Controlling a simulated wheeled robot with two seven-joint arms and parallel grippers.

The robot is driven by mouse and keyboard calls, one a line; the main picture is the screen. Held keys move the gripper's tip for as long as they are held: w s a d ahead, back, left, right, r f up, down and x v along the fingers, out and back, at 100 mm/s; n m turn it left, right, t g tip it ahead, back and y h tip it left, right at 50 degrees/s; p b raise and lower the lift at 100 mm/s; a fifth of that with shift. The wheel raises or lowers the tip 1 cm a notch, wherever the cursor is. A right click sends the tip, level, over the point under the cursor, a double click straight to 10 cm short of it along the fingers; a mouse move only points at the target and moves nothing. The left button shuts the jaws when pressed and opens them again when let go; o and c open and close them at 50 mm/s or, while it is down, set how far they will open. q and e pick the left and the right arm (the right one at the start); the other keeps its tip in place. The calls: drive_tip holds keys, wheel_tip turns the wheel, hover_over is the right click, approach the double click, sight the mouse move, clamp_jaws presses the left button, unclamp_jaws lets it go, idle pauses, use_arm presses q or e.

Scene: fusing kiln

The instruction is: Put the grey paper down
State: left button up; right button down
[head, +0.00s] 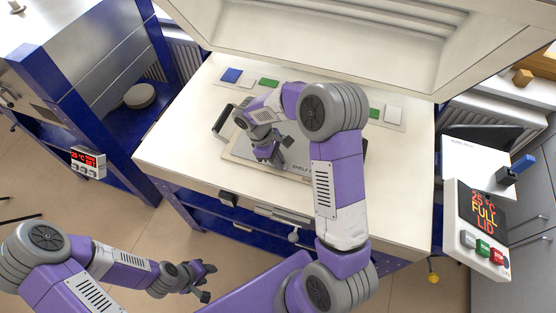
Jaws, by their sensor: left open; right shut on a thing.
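The grey paper (243,147) shows as a flat greyish sheet over a pale board marked SHELF (298,170) on the open kiln's bed. My arm hides much of both. My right gripper (270,158) points down at the sheet and is shut on it; the grip point itself is small and partly hidden. I cannot tell whether the sheet touches the board all over. My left gripper (205,282) is open and empty, low in front of the kiln, well away from the paper.
The raised lid (350,40) hangs above the back. A control box (483,222) stands right.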

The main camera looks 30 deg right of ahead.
drive_tip(key=c, duration=1.2)
unclamp_jaws()
drive_tip(key=shift+f, duration=0.1)
drive_tip(key=shift+c, duration=0.2)
drive_tip(key=shift+r, duration=0.3)
drive_tip(key=p+v, duration=0.3)
drive_tip(key=v, duration=0.8)
drive_tip(key=shift+w+r, duration=0.2)
drive_tip(key=shift+r, duration=0.05)
drive_tip(key=shift+a, duration=0.15)
